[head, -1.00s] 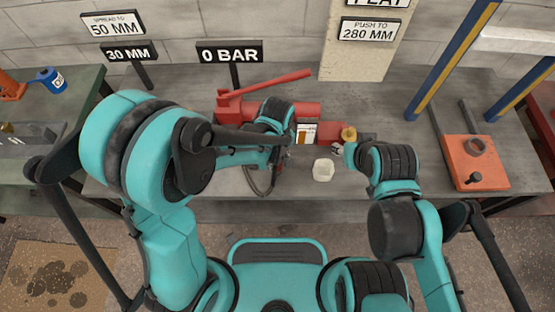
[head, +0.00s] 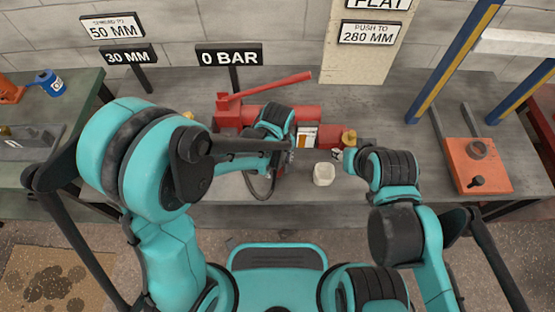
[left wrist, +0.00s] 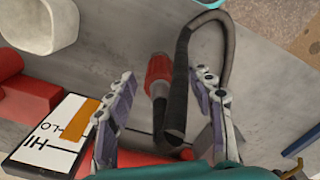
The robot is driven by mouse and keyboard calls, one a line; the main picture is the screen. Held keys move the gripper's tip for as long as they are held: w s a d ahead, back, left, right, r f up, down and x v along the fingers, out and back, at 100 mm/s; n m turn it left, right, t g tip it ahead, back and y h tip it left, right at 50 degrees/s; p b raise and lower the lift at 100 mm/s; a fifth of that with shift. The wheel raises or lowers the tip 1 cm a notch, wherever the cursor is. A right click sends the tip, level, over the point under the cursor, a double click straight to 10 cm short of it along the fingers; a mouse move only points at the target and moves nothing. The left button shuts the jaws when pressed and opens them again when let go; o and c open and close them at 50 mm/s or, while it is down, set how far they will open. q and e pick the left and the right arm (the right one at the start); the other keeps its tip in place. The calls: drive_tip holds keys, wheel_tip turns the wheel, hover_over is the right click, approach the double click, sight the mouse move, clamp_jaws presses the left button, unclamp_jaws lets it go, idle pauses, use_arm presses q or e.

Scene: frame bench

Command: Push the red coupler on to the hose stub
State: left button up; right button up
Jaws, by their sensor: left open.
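The red coupler (left wrist: 158,72) is a ribbed red sleeve with a metal end, seen in the left wrist view above a black sleeve. My left gripper (left wrist: 162,84) is open, with one finger on each side of the coupler. I see no contact between fingers and coupler. A dark hose (left wrist: 181,85) bends in a loop beside the coupler; it also hangs below my left gripper in the head view (head: 262,192). I cannot make out the hose stub for sure. My right gripper (head: 338,155) is near the brass-coloured fitting (head: 349,138); its fingers are too small to read.
A red pump (head: 228,113) with a long handle stands behind my left gripper. A white cup (head: 323,174) stands near the bench's front edge. A HI/LO panel (left wrist: 50,138) lies close to my left fingers. An orange plate (head: 478,165) is at the right.

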use_arm(q)
wheel_tip(320, 180, up, 12)
drive_tip(key=shift+f, duration=0.2)
idle(0.6)
drive_tip(key=s+a+r+m+t, duration=0.2)
drive_tip(key=a+m+t, duration=0.1)
drive_tip(key=a, duration=0.6)
drive_tip(key=s+a+r+m+t, duration=0.3)
drive_tip(key=a+t, duration=0.1)
drive_tip(key=a, duration=0.5)
drive_tip(key=shift+m, duration=0.4)
drive_tip(key=shift+s, duration=0.1)
